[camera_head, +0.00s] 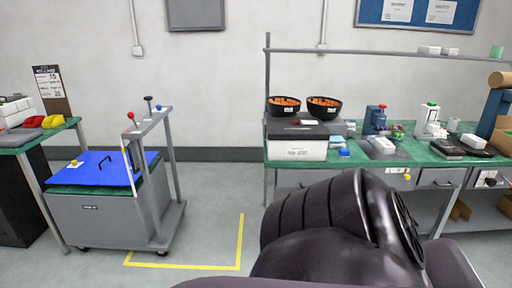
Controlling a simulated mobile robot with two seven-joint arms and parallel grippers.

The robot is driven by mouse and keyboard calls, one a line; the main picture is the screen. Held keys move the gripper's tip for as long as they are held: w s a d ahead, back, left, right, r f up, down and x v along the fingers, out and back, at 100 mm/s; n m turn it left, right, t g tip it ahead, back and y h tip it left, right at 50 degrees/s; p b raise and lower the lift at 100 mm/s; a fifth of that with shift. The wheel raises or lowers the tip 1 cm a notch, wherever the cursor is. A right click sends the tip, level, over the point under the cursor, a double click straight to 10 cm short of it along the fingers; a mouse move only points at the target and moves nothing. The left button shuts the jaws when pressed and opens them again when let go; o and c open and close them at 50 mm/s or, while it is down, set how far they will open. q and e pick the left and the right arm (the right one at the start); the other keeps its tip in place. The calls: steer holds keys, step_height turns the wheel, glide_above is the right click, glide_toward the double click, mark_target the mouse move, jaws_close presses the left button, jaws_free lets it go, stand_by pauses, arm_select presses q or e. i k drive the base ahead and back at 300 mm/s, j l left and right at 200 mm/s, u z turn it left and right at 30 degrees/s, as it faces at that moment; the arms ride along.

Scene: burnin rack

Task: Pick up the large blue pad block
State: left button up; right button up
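A large flat blue pad (92,170) lies on top of a grey wheeled cart (98,219) at the left. It has a black handle on its upper face and a small yellow piece at its left end. A much smaller blue block (345,152) lies on the green workbench at the right. I cannot tell for certain which one the task names; the cart pad is the large one. A dark link of my own arm fills the bottom middle and right. Neither of my grippers is in view.
The cart has an upright grey frame (168,165) with red and blue knobs. A yellow floor outline (240,240) lies right of it. The green workbench (260,150) holds black bowls (324,108), a white box (297,150) and devices. Another green table (35,135) stands far left.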

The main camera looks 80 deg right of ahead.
mark_target(342, 153)
steer(key=z, duration=3.25)
steer(key=i+l+u, duration=0.25)
steer(key=i+l, duration=0.45)
steer(key=i, duration=0.3)
steer(key=i+l+u, duration=0.2)
steer(key=i+l, duration=0.65)
steer(key=i, duration=0.1)
